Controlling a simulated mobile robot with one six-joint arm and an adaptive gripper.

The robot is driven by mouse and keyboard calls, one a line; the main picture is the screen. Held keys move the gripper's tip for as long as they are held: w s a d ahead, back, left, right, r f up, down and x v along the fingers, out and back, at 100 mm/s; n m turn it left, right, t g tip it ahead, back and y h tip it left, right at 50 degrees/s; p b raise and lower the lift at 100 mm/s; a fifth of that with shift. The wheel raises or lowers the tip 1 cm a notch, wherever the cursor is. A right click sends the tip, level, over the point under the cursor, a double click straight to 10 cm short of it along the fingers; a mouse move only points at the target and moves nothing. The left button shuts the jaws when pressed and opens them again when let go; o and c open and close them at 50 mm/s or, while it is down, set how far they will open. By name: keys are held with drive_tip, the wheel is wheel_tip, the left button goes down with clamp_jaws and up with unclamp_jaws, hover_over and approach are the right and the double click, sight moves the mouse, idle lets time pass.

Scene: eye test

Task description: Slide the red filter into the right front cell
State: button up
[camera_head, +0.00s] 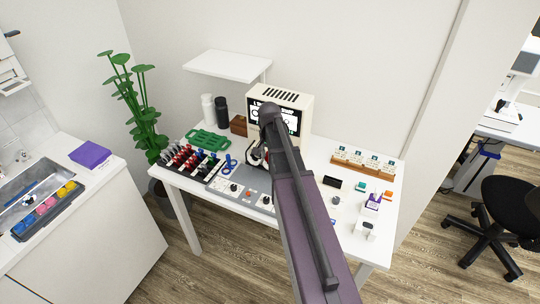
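My gripper (260,154) hangs below the dark elbow of my arm, in front of the cream screen unit (282,97) on the white table. It is small and partly hidden by my arm, so its fingers and anything between them are unclear. A black tray (207,172) of lens-like pieces with red and dark handles lies left of it. A small red-orange piece (388,194) lies on the right side of the table; I cannot tell whether it is the red filter. A blue looped object (229,165) lies beside the tray. I cannot make out the right front cell.
A grey panel with knobs (241,193) lies at the table's front. A wooden rack of cards (364,162) stands at the back right. A green piece (361,187) and a purple holder (373,201) are on the right. Dark and white bottles (222,111) stand at the back left.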

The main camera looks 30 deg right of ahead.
drive_tip(key=shift+f+b, duration=1.2)
drive_tip(key=shift+f, duration=0.05)
drive_tip(key=o, duration=0.8)
drive_tip(key=shift+s, duration=0.1)
idle(0.5)
drive_tip(key=s+a+n, duration=0.5)
drive_tip(key=s+a, duration=0.1)
drive_tip(key=a, duration=0.3)
drive_tip(key=s+a+n, duration=0.5)
drive_tip(key=s+a, duration=0.2)
drive_tip(key=a, duration=0.3)
